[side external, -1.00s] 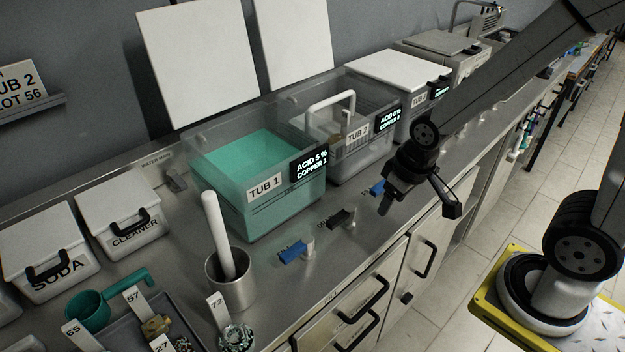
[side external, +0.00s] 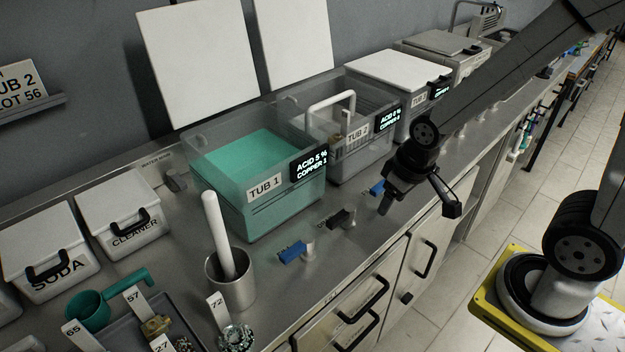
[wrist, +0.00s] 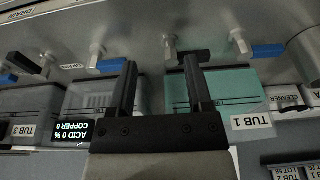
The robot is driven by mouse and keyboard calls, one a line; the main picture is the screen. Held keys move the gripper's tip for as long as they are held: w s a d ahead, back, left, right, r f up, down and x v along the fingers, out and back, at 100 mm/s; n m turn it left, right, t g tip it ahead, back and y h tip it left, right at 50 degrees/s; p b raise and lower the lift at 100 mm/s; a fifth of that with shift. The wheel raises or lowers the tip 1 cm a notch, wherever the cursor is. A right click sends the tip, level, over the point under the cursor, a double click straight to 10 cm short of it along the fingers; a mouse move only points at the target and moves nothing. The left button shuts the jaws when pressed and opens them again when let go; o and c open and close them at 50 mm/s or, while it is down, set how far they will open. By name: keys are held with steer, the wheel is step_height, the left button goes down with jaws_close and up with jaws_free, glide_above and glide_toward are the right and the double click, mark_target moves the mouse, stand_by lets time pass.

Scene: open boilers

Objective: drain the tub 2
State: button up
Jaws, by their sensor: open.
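Tub 2 (side external: 362,160) is a clear tub behind the counter edge, right of tub 1 in the side view. Its display (side external: 390,117) reads acid 0 %, copper 0. It shows no green liquid; a basket with a white handle (side external: 330,103) sits in it. A blue valve handle (side external: 377,187) stands before tub 2; it also shows in the wrist view (wrist: 110,65). A black handle (wrist: 25,62) lies farther left in the wrist view. My gripper (side external: 420,205) is open and empty above the counter front, apart from the handles; its fingers show in the wrist view (wrist: 160,65).
Tub 1 (side external: 283,210) holds green liquid, with a blue handle (side external: 293,252) and a black handle (side external: 340,220) before it. A steel cup with a pestle (side external: 231,285) and a grey tray (side external: 190,328) stand at the front left. White lids (side external: 195,65) lean upright behind the tubs.

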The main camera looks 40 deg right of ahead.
steer(key=w+d+g, duration=0.1)
steer(key=d, duration=0.7)
steer(key=w+d, duration=0.2)
steer(key=d, duration=0.7)
steer(key=w+d+g, duration=0.1)
steer(key=w+d, duration=0.1)
steer(key=d, duration=0.6)
steer(key=shift+d+r+m+g, duration=0.3)
steer(key=shift+d+m, duration=0.05)
steer(key=shift+m, duration=0.05)
steer(key=shift+f, duration=0.15)
steer(key=shift+f, duration=3.75)
steer(key=shift+c, duration=0.2)
jaws_close()
